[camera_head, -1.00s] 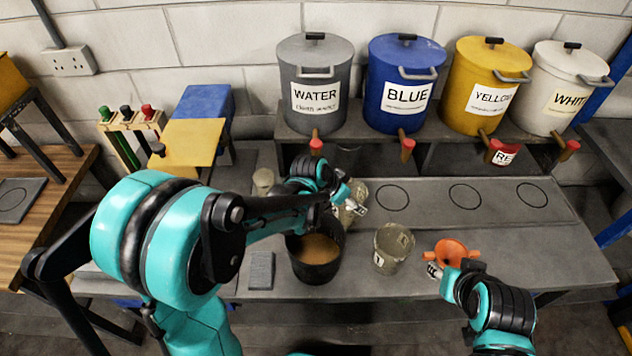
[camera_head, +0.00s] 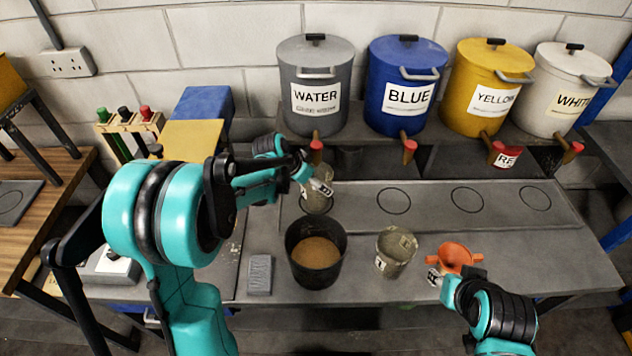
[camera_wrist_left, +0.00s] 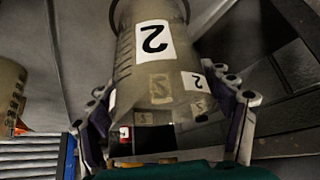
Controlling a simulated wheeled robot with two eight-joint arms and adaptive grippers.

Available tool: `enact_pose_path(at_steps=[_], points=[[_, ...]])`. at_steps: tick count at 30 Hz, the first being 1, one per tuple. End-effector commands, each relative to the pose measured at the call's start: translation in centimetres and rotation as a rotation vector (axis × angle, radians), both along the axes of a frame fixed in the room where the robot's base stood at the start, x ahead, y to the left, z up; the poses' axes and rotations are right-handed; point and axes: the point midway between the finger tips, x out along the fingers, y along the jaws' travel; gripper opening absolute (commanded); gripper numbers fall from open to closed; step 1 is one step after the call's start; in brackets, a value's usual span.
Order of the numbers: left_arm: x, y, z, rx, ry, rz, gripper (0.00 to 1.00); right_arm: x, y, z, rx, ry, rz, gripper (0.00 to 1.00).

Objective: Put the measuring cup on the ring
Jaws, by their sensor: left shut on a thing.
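The clear measuring cup (camera_head: 317,202) with a "2" label is between the fingers of my left gripper (camera_head: 309,178), at the leftmost ring position below the WATER tap. In the left wrist view the cup (camera_wrist_left: 150,85) sits between both fingers of the gripper (camera_wrist_left: 168,108). A dark ring line (camera_wrist_left: 114,14) curves beside the cup's far end. I cannot tell whether its base touches the surface. Several rings are drawn on the grey strip, such as this bare one (camera_head: 394,201). My right gripper (camera_head: 436,277) is beside an orange funnel (camera_head: 456,257); its jaws are unclear.
A black bucket (camera_head: 316,270) with brown contents and a second cup (camera_head: 396,252) labelled "1" stand in front of the strip. WATER (camera_head: 316,75), BLUE, YELLOW and WHITE buckets stand behind, their taps overhanging. A grey block (camera_head: 259,275) lies at left. The strip's right part is clear.

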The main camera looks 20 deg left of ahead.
Motion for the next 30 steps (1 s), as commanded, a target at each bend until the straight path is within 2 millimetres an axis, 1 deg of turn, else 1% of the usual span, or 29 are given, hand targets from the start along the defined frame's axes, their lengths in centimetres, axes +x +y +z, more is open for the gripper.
enact_pose_path(at_steps=[3, 7, 8, 9, 10, 19, 22, 26, 30], points=[[0.0, 0.0, 0.1, 0.0, 0.0, 0.0, 0.46, 0.0, 0.0, 0.1, 0.0, 0.0, 0.0, 0.4], [0.0, 0.0, -0.3, 0.0, 0.0, 0.0, 0.46, 0.0, 0.0, -0.3, 0.0, 0.0, 0.0, 0.4], [0.0, 0.0, -0.2, 0.0, 0.0, 0.0, 0.87, 0.0, 0.0, -0.2, 0.0, 0.0, 0.0, 0.4], [0.0, 0.0, -0.2, 0.0, 0.0, 0.0, 0.98, 0.0, 0.0, -0.2, 0.0, 0.0, 0.0, 0.4], [0.0, 0.0, -0.2, 0.0, 0.0, 0.0, 1.0, 0.0, 0.0, -0.2, 0.0, 0.0, 0.0, 0.4], [0.0, 0.0, -0.2, 0.0, 0.0, 0.0, 1.0, 0.0, 0.0, -0.1, 0.0, 0.0, 0.0, 0.4], [0.0, 0.0, 0.2, 0.0, 0.0, 0.0, 1.0, 0.0, 0.0, 0.2, 0.0, 0.0, 0.0, 0.4], [-0.8, 0.5, 1.7, 0.0, 0.0, 0.001, 1.0, 0.0, 0.0, 0.7, 0.0, 0.0, 0.0, 0.4], [-2.2, 1.5, 4.4, -0.001, 0.001, 0.003, 1.0, 0.0, 0.0, 1.5, 0.0, 0.0, 0.0, 0.4]])
